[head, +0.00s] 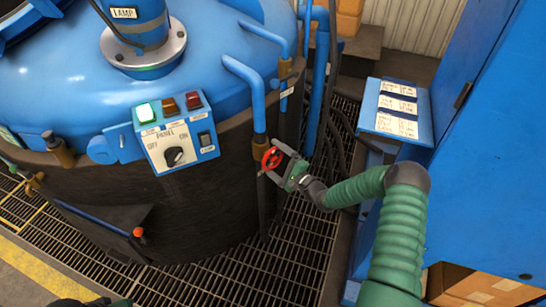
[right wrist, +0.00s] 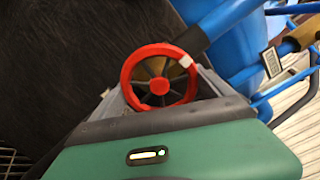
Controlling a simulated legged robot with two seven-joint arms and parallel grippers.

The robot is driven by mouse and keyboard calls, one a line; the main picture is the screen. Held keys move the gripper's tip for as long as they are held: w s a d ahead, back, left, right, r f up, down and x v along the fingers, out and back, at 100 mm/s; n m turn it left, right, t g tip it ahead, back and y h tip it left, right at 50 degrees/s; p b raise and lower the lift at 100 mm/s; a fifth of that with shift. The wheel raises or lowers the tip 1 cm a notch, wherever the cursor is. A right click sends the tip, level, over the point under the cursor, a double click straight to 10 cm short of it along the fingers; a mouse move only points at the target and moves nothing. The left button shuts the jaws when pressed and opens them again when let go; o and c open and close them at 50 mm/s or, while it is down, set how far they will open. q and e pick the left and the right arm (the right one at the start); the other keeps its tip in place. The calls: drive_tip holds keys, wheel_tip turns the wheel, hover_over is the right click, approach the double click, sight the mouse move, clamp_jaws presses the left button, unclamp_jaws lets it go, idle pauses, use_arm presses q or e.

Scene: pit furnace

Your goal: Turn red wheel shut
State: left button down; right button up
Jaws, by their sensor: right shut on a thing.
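The red wheel (head: 271,159) is a small spoked handwheel on a brass valve, low on a blue pipe (head: 257,100) at the furnace's right side. My right gripper (head: 281,163) is at the wheel, its grey fingers shut on the rim from both sides. In the right wrist view the wheel (right wrist: 160,78) faces me, with dark spokes, a red hub and a pale mark on its upper right rim. The right gripper (right wrist: 165,95) shows there with a finger on each side of the wheel. My left gripper does not show clearly; only a bit of green arm is at the bottom left.
A control panel (head: 175,135) with a lit green lamp and a black knob is on the blue furnace (head: 60,85). A blue cabinet (head: 485,170) and a labelled lectern (head: 398,110) stand at the right. Metal grating (head: 285,240) covers the floor. Several pipes rise close beside the wheel.

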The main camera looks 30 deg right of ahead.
drive_tip(key=shift+d+f+m, duration=0.2)
drive_tip(key=shift+m, duration=0.7)
drive_tip(key=o, duration=1)
drive_tip(key=shift+o, duration=0.6)
drive_tip(key=shift+d+f, duration=0.1)
drive_tip(key=p+v, duration=0.2)
drive_tip(key=v, duration=1.4)
drive_tip(key=shift+s, duration=0.4)
drive_tip(key=shift+f, duration=0.15)
